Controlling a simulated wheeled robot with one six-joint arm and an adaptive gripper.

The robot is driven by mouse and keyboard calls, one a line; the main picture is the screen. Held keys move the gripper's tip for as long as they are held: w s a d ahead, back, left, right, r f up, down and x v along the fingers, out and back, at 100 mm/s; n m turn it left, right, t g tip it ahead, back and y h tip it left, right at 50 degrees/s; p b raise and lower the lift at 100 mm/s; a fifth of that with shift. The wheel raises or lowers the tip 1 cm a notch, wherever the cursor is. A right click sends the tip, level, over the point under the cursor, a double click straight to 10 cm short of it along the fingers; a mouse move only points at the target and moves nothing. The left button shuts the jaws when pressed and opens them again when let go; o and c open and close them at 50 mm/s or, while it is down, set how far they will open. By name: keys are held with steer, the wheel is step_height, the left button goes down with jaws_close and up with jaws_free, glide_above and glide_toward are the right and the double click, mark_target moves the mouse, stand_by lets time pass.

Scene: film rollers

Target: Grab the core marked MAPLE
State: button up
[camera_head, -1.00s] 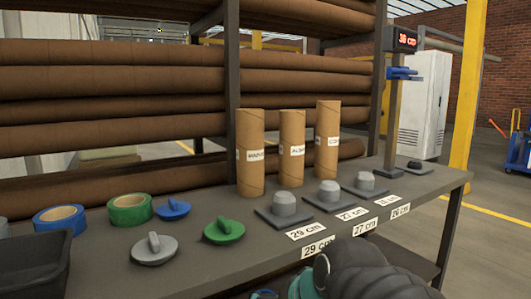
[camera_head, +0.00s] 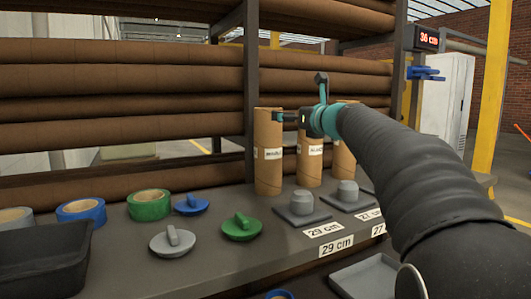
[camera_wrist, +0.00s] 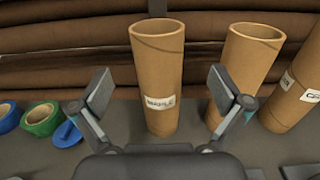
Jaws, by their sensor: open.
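The core marked MAPLE (camera_head: 268,165) is a brown cardboard tube standing upright on the bench, the leftmost of three. In the wrist view the MAPLE core (camera_wrist: 158,75) stands between my spread fingers, a little ahead of them, with its white label facing me. My gripper (camera_wrist: 160,95) is open and empty. In the head view my gripper (camera_head: 284,117) is at the upper part of the cores, and my arm comes in from the right. A second core (camera_head: 309,160) stands just right of it, close to my right finger in the wrist view. A third core (camera_head: 343,158) is partly hidden by my arm.
Grey stands (camera_head: 302,205) and length labels lie in front of the cores. Green (camera_head: 241,227), grey and blue lidded caps and tape rolls (camera_head: 149,204) are to the left, beside a dark bin (camera_head: 40,260). Long brown rolls (camera_head: 120,135) fill the rack behind.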

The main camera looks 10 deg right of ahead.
steer(key=p+x, duration=0.1)
steer(key=x, duration=0.5)
steer(key=p+x, duration=0.1)
steer(key=x, duration=0.5)
steer(key=shift+w+a+f, duration=0.1)
steer(key=shift+a, duration=0.2)
steer(key=c, duration=1.4)
steer(key=shift+c, duration=0.8)
steer(key=shift+p, duration=0.35)
